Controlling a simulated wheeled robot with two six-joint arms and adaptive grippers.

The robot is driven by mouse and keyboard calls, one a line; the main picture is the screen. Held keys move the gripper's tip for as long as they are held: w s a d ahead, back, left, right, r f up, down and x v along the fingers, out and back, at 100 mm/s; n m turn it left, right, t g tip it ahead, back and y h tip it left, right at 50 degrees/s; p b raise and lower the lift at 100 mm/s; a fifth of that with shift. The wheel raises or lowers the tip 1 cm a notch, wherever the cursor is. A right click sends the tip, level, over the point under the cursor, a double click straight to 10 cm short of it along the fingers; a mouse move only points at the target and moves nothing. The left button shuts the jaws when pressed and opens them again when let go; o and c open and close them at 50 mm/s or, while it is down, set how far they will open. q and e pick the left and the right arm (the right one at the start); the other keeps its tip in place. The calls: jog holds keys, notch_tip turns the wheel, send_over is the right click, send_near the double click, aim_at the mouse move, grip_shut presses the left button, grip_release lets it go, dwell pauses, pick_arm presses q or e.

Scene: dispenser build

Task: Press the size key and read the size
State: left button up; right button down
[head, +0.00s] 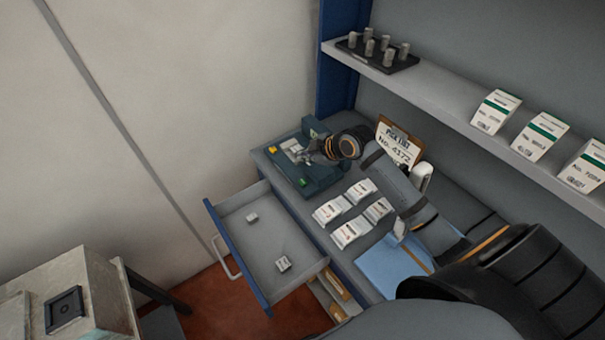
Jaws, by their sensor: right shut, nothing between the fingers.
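A dark teal device (322,181) stands at the far left end of the counter. It has a yellow key (272,150), a green key (303,182), a pale panel on top and a raised part with a small green patch at the back. I cannot tell which key is the size key, and no size is readable. My right gripper (302,157) is shut and empty, low over the top of the device. Its fingers hide part of the panel, and I cannot tell whether they touch it. My left gripper is out of view.
An open drawer (235,205) with two small white items juts out below the counter. White packets (351,231), a blue folder (390,268) and a pick list clipboard (399,146) lie near my right arm. A shelf (440,101) above carries a black tray and white-green boxes.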

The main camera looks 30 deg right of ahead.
jog(key=f+b, duration=0.3)
jog(key=shift+s+a, duration=0.1)
jog(key=shift+s, duration=0.15)
jog(key=b, duration=0.4)
send_over(305, 183)
notch_tip(305, 183, down, 5)
jog(key=shift+r, duration=0.15)
jog(key=shift+f+b, duration=0.3)
jog(key=shift+f, duration=0.2)
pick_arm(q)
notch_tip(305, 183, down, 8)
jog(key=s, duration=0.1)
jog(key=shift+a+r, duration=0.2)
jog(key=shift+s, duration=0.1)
pick_arm(e)
jog(key=shift+r, duration=0.1)
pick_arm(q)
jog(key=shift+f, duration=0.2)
pick_arm(e)
jog(key=shift+f, duration=0.45)
